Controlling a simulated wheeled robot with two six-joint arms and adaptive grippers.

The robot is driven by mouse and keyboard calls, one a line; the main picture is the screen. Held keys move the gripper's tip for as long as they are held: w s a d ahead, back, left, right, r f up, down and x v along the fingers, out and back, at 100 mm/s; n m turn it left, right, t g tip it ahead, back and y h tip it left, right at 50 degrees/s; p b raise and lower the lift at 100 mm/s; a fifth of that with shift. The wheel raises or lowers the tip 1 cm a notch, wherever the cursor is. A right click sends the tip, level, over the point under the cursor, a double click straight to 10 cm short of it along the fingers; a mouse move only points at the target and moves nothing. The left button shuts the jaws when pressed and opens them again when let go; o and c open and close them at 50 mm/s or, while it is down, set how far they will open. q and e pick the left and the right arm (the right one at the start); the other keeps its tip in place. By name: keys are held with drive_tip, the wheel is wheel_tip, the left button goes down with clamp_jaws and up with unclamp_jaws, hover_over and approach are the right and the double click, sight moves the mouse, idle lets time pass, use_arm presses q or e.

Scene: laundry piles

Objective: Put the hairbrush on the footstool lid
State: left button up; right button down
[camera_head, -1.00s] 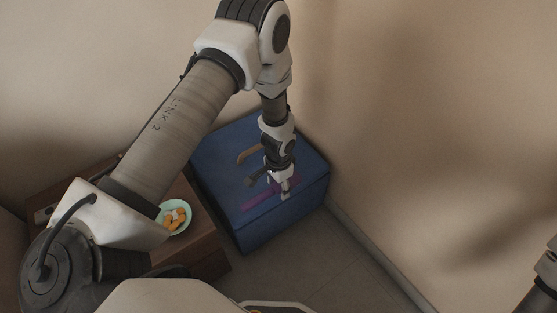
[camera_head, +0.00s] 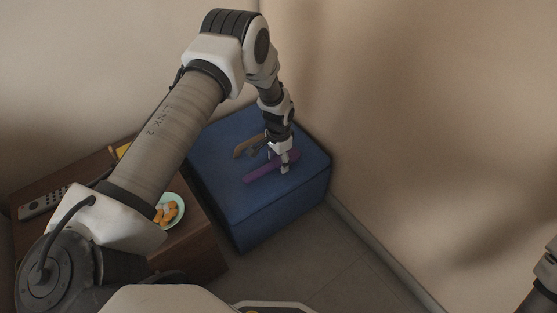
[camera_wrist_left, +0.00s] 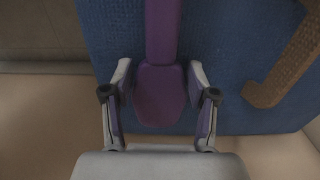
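The purple hairbrush (camera_head: 262,172) lies on the blue footstool lid (camera_head: 225,165), slanting across it near the middle. In the left wrist view its broad end (camera_wrist_left: 160,97) is between my fingers and its narrow part runs up out of the picture. My left gripper (camera_head: 284,166) is down at the lid with its fingers on either side of the brush. In the wrist view the left gripper (camera_wrist_left: 159,90) looks open, with a narrow gap beside the brush. My right gripper is out of view; only part of that arm shows at the lower right.
A brown curved object (camera_head: 248,145) lies on the lid behind the hairbrush. A brown wooden table (camera_head: 205,232) at the left holds a green plate (camera_head: 179,205) of orange pieces and a grey remote (camera_head: 42,200). Walls stand close behind the footstool. The lid's front part is clear.

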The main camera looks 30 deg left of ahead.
sight(278, 160)
use_arm(q)
drive_tip(key=o, duration=0.4)
drive_tip(key=shift+c, duration=0.2)
wheel_tip(278, 160, up, 12)
drive_tip(key=p, duration=0.5)
drive_tip(key=shift+n, duration=0.4)
drive_tip(key=s+d+f, duration=0.1)
drive_tip(key=s+f, duration=0.1)
drive_tip(key=s+d+f, duration=0.1)
drive_tip(key=s, duration=0.2)
drive_tip(key=s+d+f, duration=0.1)
drive_tip(key=s+f, duration=0.1)
drive_tip(key=shift+s+d+f, duration=0.15)
drive_tip(key=shift+s+f, duration=0.05)
drive_tip(key=shift+f, duration=0.15)
drive_tip(key=s+d+f+n, duration=0.1)
drive_tip(key=s+d+n, duration=0.1)
drive_tip(key=s, duration=1)
drive_tip(key=s+d+f+n, duration=0.2)
drive_tip(key=s, duration=1)
drive_tip(key=shift+s+d, duration=0.2)
drive_tip(key=shift+s, duration=0.15)
